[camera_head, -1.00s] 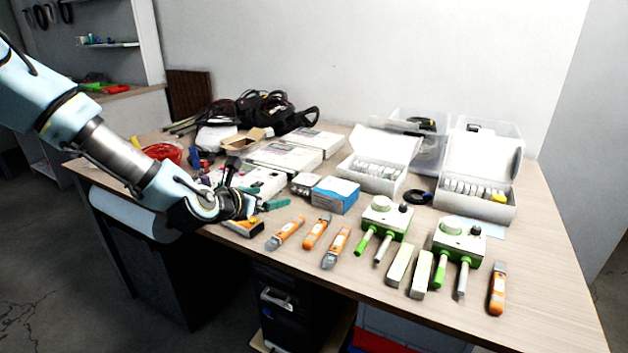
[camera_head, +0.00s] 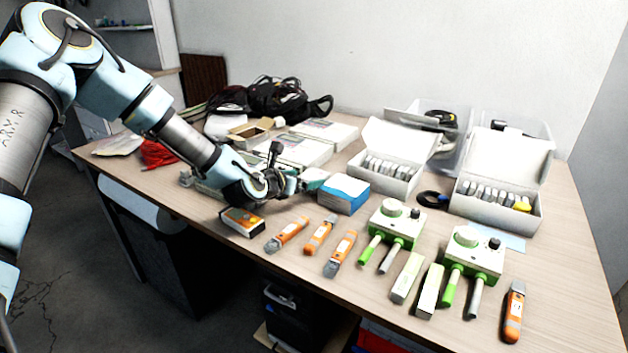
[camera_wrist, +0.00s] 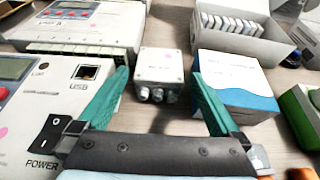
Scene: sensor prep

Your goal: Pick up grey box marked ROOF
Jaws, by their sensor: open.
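A small light grey box (camera_wrist: 160,72) with several round cable fittings on its near side stands on the table in the wrist view. I cannot read its marking. My gripper (camera_wrist: 159,78) is open, its two teal fingers pointing toward the box. The left fingertip is to the left of the box and the right fingertip to its right, and both look apart from it. In the head view my gripper (camera_head: 303,183) is low over the table, and the wrist and fingers largely hide the box.
A blue and white carton (camera_head: 343,194) stands close to the right finger. A white instrument with a power switch (camera_wrist: 50,110) is close on the left, another (camera_wrist: 85,25) behind. Orange-handled tools (camera_head: 320,235) and green-trimmed devices (camera_head: 397,222) lie to the right.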

